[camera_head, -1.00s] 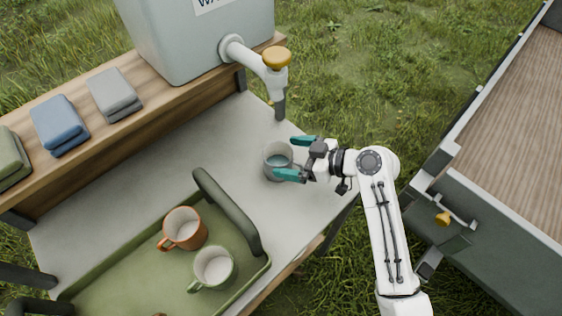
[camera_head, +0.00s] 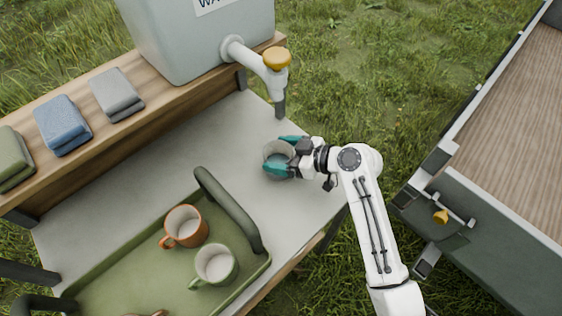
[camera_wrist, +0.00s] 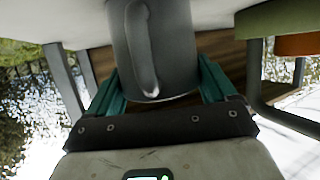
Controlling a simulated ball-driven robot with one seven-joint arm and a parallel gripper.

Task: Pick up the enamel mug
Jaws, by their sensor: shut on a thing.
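The grey enamel mug (camera_head: 272,150) stands on the pale table top below the water tap. It fills the upper middle of the wrist view (camera_wrist: 180,45), where its handle points toward the camera. My gripper (camera_head: 283,154) reaches in from the right, and its teal fingers are shut on the mug, one on each side of its body. In the wrist view my gripper (camera_wrist: 160,85) shows a finger at the left and one at the right of the mug. The fingers hide part of the mug's wall in the head view.
A green tray (camera_head: 110,268) with a dark raised handle (camera_head: 228,208) stands in front, holding an orange mug (camera_head: 186,226) and a green mug (camera_head: 215,265). The water tap (camera_head: 262,68) overhangs behind the grey mug. Folded cloths (camera_head: 62,125) lie on the shelf.

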